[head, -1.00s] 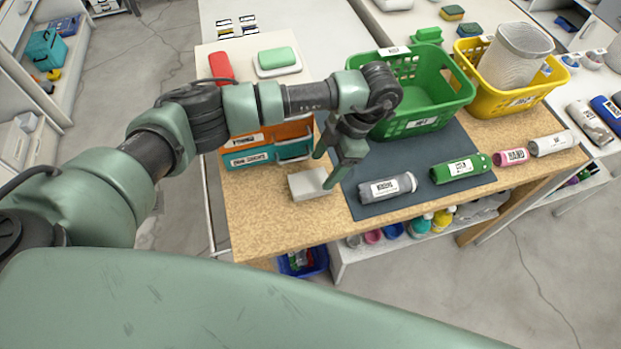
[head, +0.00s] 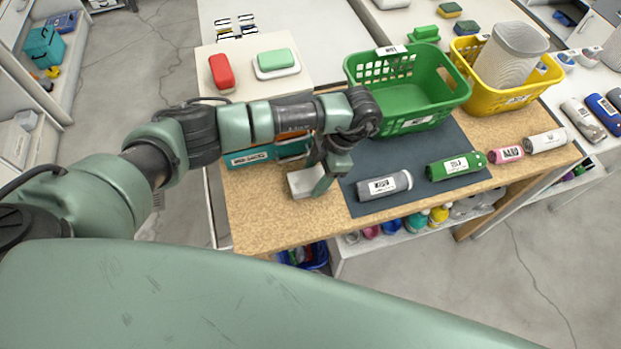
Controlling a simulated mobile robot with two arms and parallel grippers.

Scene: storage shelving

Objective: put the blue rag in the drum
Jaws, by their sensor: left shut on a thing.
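My left gripper (head: 317,180) is low over the near workbench, at a small white block (head: 301,182) on the tan top. It is shut on this block; one finger shows at the block's right side, and the other is mostly hidden. I cannot make out a blue rag in this view. No drum can be told for sure either. My right gripper is out of view.
A green basket (head: 440,91) and a yellow basket (head: 498,101) holding a pale ribbed bin (head: 512,55) stand behind. A grey bottle (head: 384,186) and a green bottle (head: 455,166) lie on the dark mat (head: 411,158). A teal drawer (head: 252,157) stands left of the gripper.

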